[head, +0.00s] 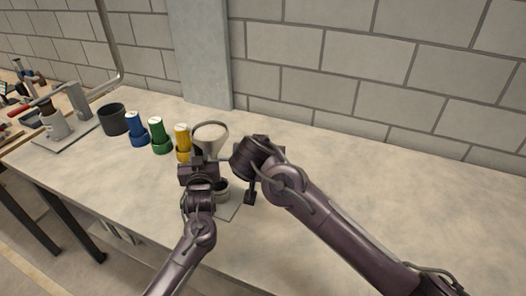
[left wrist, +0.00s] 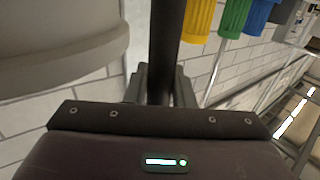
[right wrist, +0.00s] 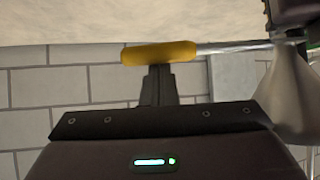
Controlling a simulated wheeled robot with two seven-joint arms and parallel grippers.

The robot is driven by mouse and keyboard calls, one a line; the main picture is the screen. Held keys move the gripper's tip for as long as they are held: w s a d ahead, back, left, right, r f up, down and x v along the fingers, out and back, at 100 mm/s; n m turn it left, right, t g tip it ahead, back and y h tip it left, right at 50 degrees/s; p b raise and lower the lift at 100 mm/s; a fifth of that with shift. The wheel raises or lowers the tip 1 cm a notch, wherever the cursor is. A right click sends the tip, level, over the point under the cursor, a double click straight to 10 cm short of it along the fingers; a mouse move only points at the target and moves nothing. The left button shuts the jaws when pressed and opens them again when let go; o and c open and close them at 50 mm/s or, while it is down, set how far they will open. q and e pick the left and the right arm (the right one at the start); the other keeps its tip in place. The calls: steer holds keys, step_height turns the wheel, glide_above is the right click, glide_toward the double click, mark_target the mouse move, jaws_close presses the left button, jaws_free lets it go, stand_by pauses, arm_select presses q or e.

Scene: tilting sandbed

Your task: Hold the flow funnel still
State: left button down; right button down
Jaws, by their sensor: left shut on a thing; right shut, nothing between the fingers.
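The pale flow funnel (head: 210,131) stands with its wide mouth up behind my grippers. Its wall fills the upper left of the left wrist view (left wrist: 55,50), and its cone shows at the right of the right wrist view (right wrist: 290,100). My left gripper (head: 199,161) is shut on a dark upright post (left wrist: 166,40) beside the funnel. My right gripper (right wrist: 158,72) is shut and empty, its fingertips at a yellow handle (right wrist: 158,52) on a metal rod (right wrist: 228,46). Whether they touch the handle I cannot tell. My arms hide the funnel's lower part in the head view.
Yellow (head: 182,141), green (head: 159,135) and blue (head: 136,129) bottles stand left of the funnel, with a dark cup (head: 112,119) beyond. A small cup (head: 222,190) stands below my grippers. The table's right side (head: 420,200) is clear.

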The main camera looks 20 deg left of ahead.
steer(key=shift+s, duration=0.2)
steer(key=s+a+m+h, duration=0.1)
steer(key=s+m, duration=0.1)
steer(key=s, duration=0.6)
steer(key=shift+a+h, duration=0.25)
steer(key=shift+h, duration=0.15)
steer(key=shift+w+f, duration=0.1)
steer(key=shift+w+a, duration=0.2)
steer(key=shift+w, duration=0.6)
